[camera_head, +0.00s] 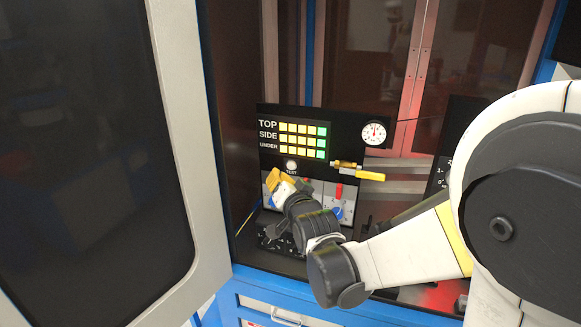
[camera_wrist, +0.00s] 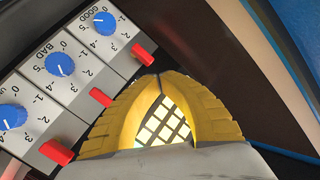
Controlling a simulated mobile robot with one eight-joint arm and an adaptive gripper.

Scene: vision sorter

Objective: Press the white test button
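The white test button (camera_head: 291,165) is a small round button on the black panel, above the label TEST and below the rows of lights. My gripper (camera_head: 277,179), with yellow fingers, is just below and slightly left of the button in the head view. I cannot tell whether it touches the panel. In the wrist view the fingers (camera_wrist: 159,78) meet at their tips, so the gripper is shut, with nothing held at the tips. Lit squares show through the gap behind the tips. The button is not visible in the wrist view.
Blue knobs (camera_wrist: 60,64) and red switches (camera_wrist: 101,97) lie close to my fingers. A yellow handle (camera_head: 357,171) sticks out right of the button. A round gauge (camera_head: 374,133) is at the panel's upper right. An open cabinet door (camera_head: 187,150) stands at the left.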

